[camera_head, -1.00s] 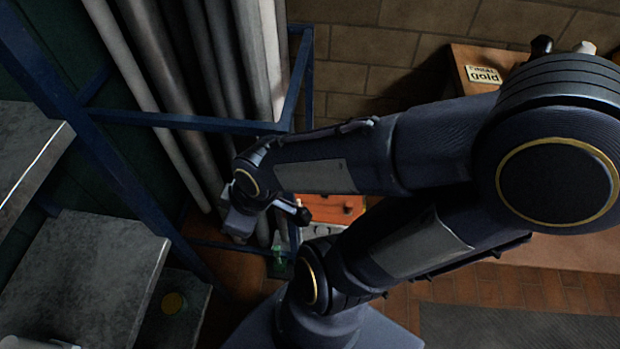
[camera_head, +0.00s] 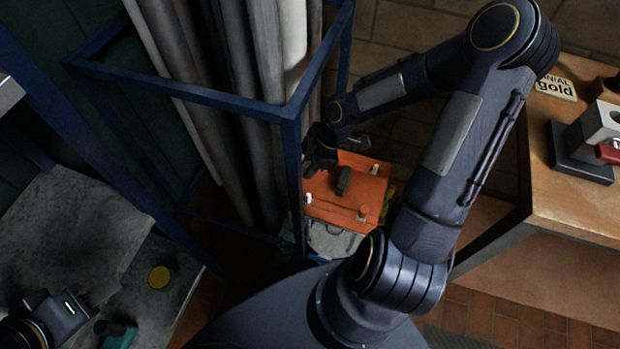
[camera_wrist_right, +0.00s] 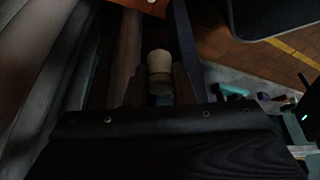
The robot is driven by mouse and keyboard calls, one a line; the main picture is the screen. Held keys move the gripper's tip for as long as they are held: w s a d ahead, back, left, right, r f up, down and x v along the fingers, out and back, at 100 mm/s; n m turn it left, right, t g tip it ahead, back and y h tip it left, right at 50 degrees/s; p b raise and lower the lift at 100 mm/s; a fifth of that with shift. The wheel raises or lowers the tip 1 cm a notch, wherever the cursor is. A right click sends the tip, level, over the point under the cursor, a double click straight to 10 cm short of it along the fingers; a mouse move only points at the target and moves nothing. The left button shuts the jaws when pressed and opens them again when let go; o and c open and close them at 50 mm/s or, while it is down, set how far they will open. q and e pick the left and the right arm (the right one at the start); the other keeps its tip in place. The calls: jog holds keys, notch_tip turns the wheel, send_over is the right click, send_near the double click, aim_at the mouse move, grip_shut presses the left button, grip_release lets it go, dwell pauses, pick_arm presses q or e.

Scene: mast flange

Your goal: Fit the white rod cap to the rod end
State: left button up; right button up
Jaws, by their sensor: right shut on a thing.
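My right gripper (camera_head: 314,164) is beside the front right post of the blue frame, left of and above the orange panel. In the right wrist view, it is shut on a pale, rounded cap (camera_wrist_right: 160,68), which appears to be the white rod cap. The cap is upright in that picture between the two fingers. The cap is not clear in the head view. I cannot pick out the rod end for certain in either view. My left gripper (camera_head: 98,327) is at the bottom left, dark and partly cut off, and its jaws are unclear.
A blue frame (camera_head: 292,115) surrounds tall grey pipes (camera_head: 243,165). A wooden bench (camera_head: 560,195) with a metal block (camera_head: 600,125) stands right. Grey slabs (camera_head: 60,230) and a yellow round piece (camera_head: 159,277) are left.

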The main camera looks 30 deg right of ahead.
jog(key=shift+n+g, duration=0.3)
jog(key=shift+n, duration=0.5)
jog(key=f, duration=0.5)
jog(key=shift+w+d+f+b, duration=0.25)
jog(key=shift+w+f+b, duration=0.05)
jog(key=shift+w+f, duration=0.1)
jog(key=b, duration=0.5)
send_over(309, 194)
jog(key=shift+d+f, duration=0.1)
jog(key=shift+f, duration=2.85)
jog(key=shift+f+b, duration=1.4)
jog(key=shift+f, duration=0.75)
jog(key=o, duration=1)
jog(key=shift+o, duration=0.2)
jog(key=shift+r, duration=0.1)
jog(key=p+v, duration=0.2)
jog(key=v, duration=0.5)
jog(key=shift+d+r+p, duration=0.2)
jog(key=shift+r+p, duration=0.1)
jog(key=shift+p, duration=0.1)
